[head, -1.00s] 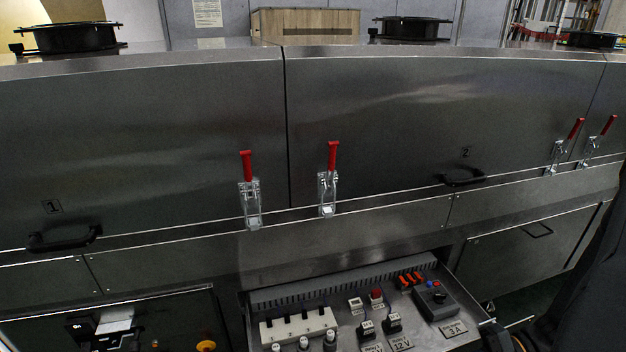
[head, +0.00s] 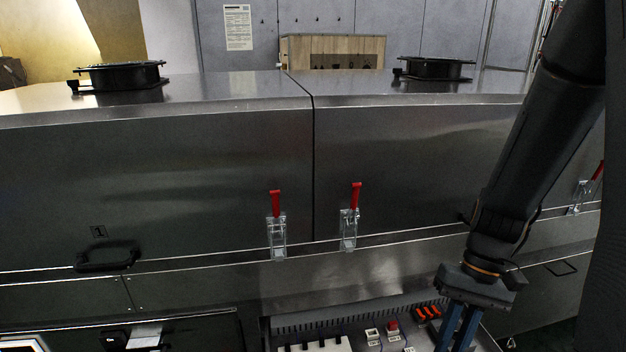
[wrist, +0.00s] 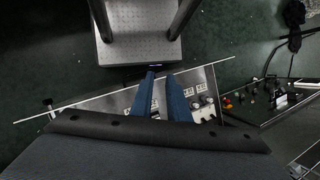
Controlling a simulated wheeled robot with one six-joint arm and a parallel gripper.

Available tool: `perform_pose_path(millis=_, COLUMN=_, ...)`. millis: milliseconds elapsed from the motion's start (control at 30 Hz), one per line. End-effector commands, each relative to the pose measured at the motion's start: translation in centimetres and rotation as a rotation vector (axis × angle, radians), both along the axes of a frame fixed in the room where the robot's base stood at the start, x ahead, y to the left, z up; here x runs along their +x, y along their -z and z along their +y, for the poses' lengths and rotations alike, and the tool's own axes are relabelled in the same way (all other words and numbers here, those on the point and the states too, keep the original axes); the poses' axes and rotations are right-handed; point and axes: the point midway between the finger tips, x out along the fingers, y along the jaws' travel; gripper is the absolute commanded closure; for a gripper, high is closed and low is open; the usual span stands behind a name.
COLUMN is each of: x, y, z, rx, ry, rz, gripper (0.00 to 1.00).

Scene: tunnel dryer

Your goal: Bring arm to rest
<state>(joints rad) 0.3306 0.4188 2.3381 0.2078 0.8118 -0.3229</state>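My arm hangs down at the right of the head view, in front of the dryer's steel front. My gripper (head: 457,335) points down, with two blue fingers whose tips are cut off by the lower picture edge. In the wrist view my gripper (wrist: 160,80) shows its two fingers apart, with a narrow gap and nothing between them. The fingers appear above the open control drawer (wrist: 119,101), with labels and knobs seen around them. I cannot tell the height of the tips over it.
The dryer hood (head: 150,165) has a black handle (head: 107,257) and red-levered clamps (head: 277,225), (head: 350,220). Black round fittings (head: 120,77) sit on top. The control drawer (head: 300,325) juts out below. Dark cables (wrist: 294,25) lie on the right in the wrist view.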

Motion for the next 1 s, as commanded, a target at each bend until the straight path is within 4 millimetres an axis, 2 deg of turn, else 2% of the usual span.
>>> perform_pose_path(millis=33, x=0.0, y=-1.5, z=0.7, rx=-0.033, ry=-0.026, rz=-0.032, gripper=0.85)
perform_pose_path(millis=200, x=0.1, y=-5.0, z=2.7, rx=-0.13, ry=-0.087, rz=-0.136, gripper=0.85)
perform_pose_path(millis=400, x=-0.1, y=-8.6, z=5.0, rx=-0.208, ry=-0.143, rz=-0.267, gripper=0.85)
perform_pose_path(millis=500, x=-0.2, y=-9.8, z=5.8, rx=-0.229, ry=-0.161, rz=-0.318, gripper=0.85)
perform_pose_path(millis=700, x=-0.3, y=-10.7, z=6.5, rx=-0.245, ry=-0.172, rz=-0.364, gripper=0.85)
perform_pose_path(millis=1000, x=-0.2, y=-10.7, z=6.6, rx=-0.246, ry=-0.172, rz=-0.366, gripper=0.85)
